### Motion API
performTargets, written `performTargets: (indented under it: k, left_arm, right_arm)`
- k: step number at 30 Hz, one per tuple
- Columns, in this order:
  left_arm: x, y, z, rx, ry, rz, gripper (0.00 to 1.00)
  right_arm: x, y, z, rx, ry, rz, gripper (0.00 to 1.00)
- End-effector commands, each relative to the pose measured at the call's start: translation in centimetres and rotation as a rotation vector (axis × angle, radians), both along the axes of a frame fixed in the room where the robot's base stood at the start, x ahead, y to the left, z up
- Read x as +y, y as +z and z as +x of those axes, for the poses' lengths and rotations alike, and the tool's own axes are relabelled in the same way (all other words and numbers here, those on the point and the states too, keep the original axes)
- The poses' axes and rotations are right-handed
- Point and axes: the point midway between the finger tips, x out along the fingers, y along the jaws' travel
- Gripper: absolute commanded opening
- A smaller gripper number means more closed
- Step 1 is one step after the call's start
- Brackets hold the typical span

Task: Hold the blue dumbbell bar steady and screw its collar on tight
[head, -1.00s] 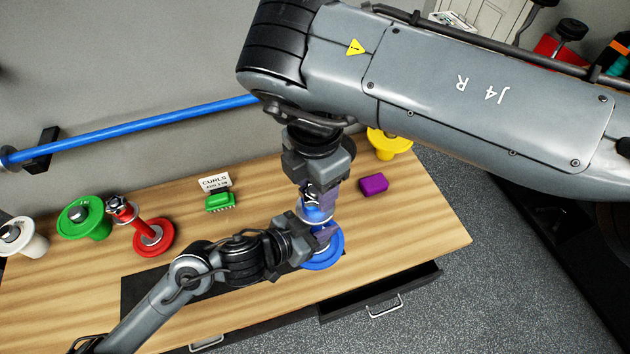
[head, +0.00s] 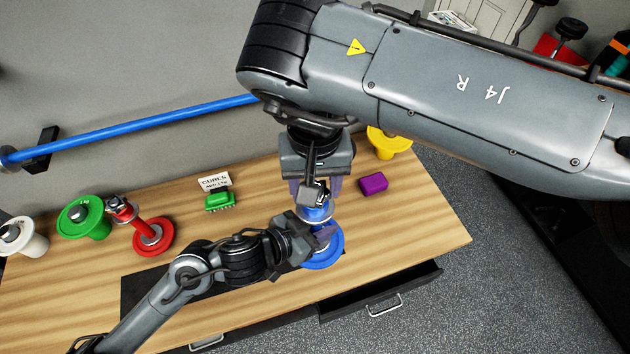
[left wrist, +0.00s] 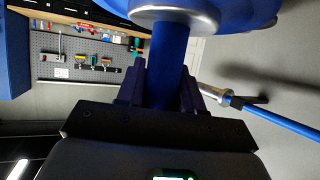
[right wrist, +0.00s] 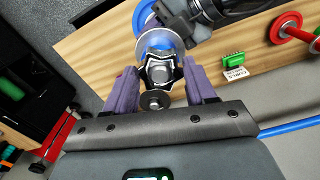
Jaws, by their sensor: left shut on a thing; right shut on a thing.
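The right gripper (right wrist: 161,88) is shut on the collar. Hands hide part of the bar.
A purple block (head: 374,183) lies right of the dumbbell, with a yellow weight (head: 392,143) behind it. A green brush (head: 220,202), a small card (head: 214,184), a red dumbbell (head: 152,238), a green weight (head: 84,218) and a white weight (head: 20,236) stand left. An open drawer (head: 384,300) juts out in front.

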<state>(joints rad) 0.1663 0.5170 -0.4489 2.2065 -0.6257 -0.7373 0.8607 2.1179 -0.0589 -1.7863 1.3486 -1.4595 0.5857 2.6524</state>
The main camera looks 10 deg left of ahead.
Motion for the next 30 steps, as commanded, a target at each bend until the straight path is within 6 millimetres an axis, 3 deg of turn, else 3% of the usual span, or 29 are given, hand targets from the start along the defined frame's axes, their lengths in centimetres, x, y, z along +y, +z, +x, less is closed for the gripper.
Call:
performTargets:
  k: [6, 14, 15, 20, 30]
  left_arm:
    - [0.16, 0.19, 0.20, -0.002, 0.007, -0.002, 0.00]
    - [0.18, 0.17, 0.22, -0.001, 0.007, -0.002, 0.00]
    - [0.19, 0.16, 0.21, -0.001, 0.008, -0.002, 0.00]
    - [0.13, 0.25, 0.18, -0.003, 0.006, -0.004, 0.00]
    - [0.04, 0.37, 0.14, -0.006, 0.003, -0.004, 0.00]
  right_arm:
    - [-0.02, 0.09, -0.11, 0.003, -0.199, -0.001, 0.18]
    - [0.00, 0.09, -0.15, 0.004, -0.209, -0.001, 0.18]
    - [0.00, 0.09, -0.15, 0.004, -0.208, -0.001, 0.57]
    - [0.01, 0.07, -0.11, 0.003, -0.207, -0.001, 0.81]
    - [0.03, 0.40, -0.05, 0.000, -0.206, 0.000, 0.81]
